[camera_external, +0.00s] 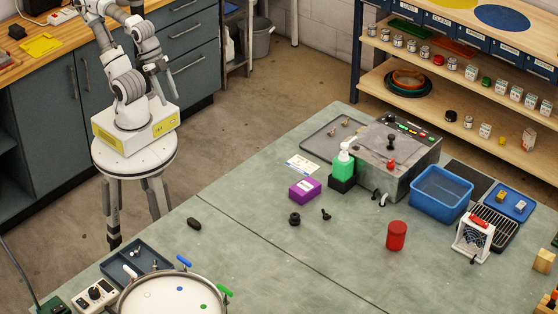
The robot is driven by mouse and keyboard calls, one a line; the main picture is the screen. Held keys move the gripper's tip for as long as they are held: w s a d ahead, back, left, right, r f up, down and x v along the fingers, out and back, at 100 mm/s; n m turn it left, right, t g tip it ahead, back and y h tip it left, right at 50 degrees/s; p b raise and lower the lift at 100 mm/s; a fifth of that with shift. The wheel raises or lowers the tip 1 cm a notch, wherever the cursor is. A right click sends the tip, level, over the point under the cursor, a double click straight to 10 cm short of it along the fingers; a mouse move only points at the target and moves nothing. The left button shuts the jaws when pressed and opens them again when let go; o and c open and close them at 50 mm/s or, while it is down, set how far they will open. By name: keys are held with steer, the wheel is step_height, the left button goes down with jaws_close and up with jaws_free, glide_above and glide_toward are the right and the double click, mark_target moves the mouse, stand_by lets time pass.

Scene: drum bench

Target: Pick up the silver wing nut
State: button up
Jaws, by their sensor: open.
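I cannot pick out the silver wing nut for certain at this size. Small pale metal pieces (134,253) lie in the dark blue tray (119,262) at the lower left. Two small brassy pieces (345,122) lie on the flat grey tray (318,143) at the back of the bench. A small black winged piece (326,214) lies mid-bench beside a black round knob (295,218). My gripper (163,88) hangs small at the upper left, beside my arm's base, open and empty. It is well away from the bench and all these pieces.
The green bench (258,260) has free room in its middle. A purple box (305,189), green bottle (344,163), grey machine (398,150), blue bin (440,194) and red cylinder (397,236) stand on it. A drum (172,296) fills the front left. Shelves stand behind.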

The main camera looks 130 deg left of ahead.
steer(key=shift+o, duration=0.4)
steer(key=shift+o, duration=0.7)
